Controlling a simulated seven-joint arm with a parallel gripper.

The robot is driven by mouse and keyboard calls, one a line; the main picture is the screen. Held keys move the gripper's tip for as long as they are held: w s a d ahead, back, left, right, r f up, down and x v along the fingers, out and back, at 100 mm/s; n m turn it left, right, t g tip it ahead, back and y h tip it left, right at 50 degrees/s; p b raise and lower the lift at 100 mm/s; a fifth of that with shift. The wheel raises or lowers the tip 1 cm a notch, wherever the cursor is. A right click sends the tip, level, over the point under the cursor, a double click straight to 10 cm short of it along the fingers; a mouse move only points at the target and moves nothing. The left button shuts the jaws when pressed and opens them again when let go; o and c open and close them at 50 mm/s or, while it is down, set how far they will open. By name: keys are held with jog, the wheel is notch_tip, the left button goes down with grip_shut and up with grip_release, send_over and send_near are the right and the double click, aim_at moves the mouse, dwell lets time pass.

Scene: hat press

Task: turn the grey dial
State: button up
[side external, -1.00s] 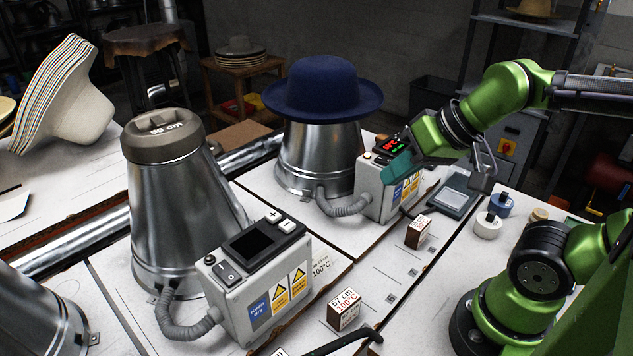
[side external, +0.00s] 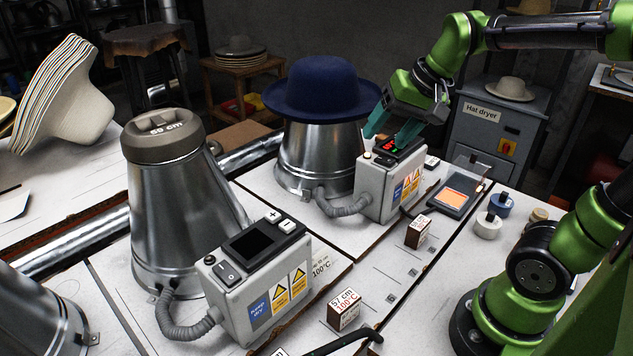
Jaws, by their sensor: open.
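My gripper (side external: 391,128) has teal fingers and is open and empty. It hangs just above the top of the rear control box (side external: 372,190), beside the blue hat; whether a fingertip touches the box is unclear. That box has a lit red display (side external: 391,145), partly behind the fingers. I cannot clearly pick out a grey dial on it. A round grey cap (side external: 163,138) with a raised bar and "cm" lettering tops the left metal cone (side external: 180,215), well away from my gripper.
A blue felt hat (side external: 322,88) sits on the rear metal cone (side external: 318,158), close left of my gripper. A front control box (side external: 258,285) has a dark screen. A flat device (side external: 456,197) glows orange at right. A hat dryer (side external: 495,135) stands behind.

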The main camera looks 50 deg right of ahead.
jog(key=w+d+r+m+g, duration=0.2)
jog(key=d+r+m, duration=0.1)
jog(key=d+m, duration=0.3)
jog(key=w+d+r+m+g+h, duration=0.1)
jog(key=w+d+r+m, duration=0.15)
jog(key=d+m, duration=0.45)
jog(key=w+d+r+m+g, duration=0.1)
jog(key=d+r+m+g, duration=0.1)
jog(key=d+r+m, duration=0.3)
jog(key=shift+m, duration=0.6)
jog(key=f, duration=1.7)
jog(key=shift+d+f, duration=0.3)
jog(key=shift+d, duration=0.1)
jog(key=c, duration=1)
jog(key=shift+c, duration=0.2)
